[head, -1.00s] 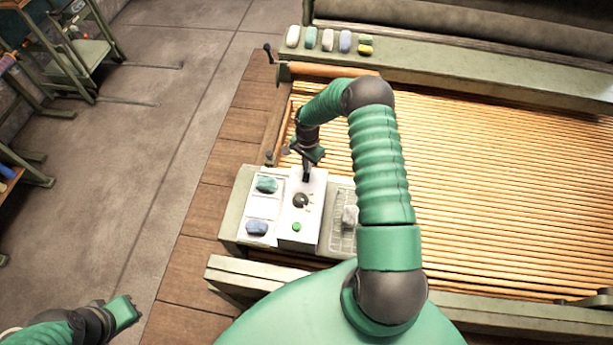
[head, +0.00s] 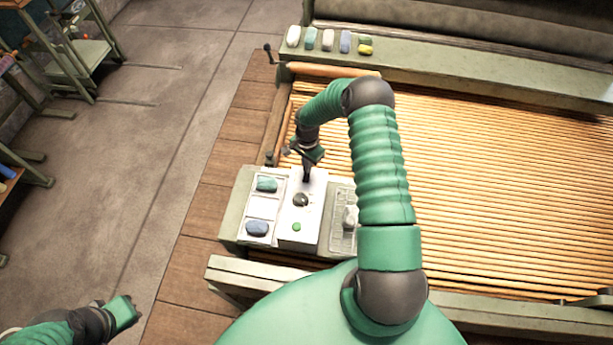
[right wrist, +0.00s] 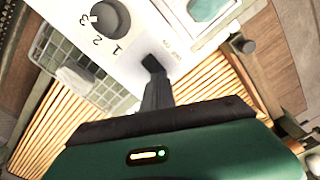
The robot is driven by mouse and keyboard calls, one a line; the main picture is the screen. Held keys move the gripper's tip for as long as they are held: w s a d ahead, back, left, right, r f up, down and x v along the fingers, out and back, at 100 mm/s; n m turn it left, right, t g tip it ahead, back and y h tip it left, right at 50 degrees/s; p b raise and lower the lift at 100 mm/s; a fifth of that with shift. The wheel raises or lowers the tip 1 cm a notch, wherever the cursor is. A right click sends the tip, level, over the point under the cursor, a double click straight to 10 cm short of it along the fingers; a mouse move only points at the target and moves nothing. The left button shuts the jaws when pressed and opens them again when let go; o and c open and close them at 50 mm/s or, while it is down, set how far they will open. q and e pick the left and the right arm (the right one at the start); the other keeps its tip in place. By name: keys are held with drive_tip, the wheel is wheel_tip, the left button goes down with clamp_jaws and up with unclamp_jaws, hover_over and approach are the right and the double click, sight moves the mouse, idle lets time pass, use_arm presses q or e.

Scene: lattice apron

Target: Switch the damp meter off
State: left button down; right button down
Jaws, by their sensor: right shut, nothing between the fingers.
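The damp meter (head: 289,240) is a white box with a dark round dial (head: 300,199) and a green button or light (head: 297,227). In the right wrist view the meter's white face (right wrist: 135,42) shows the dial (right wrist: 108,18) beside the numbers 1, 2, 3, and small lettering near a dark part. My right gripper (head: 307,178) is shut and empty, pointing down at the meter's far end. Its tips (right wrist: 154,68) meet the dark part by the lettering; I cannot tell whether they touch it. My left gripper (head: 128,307) is low at the left, away from the meter.
A tray with a teal block (head: 266,184) and a blue block (head: 257,228) lies left of the meter. A wire basket with a pale block (head: 350,216) lies right. Wooden slats (head: 480,190) stretch right. Several coloured blocks line the far ledge (head: 420,62).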

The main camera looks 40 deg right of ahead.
drive_tip(key=shift+f+b, duration=0.7)
drive_tip(key=shift+f, duration=0.25)
idle(0.7)
wheel_tip(320, 180, up, 3)
drive_tip(key=shift+f+p, duration=0.1)
drive_tip(key=shift+p, duration=0.95)
drive_tip(key=shift+r+p, duration=1.4)
drive_tip(key=shift+r, duration=0.8)
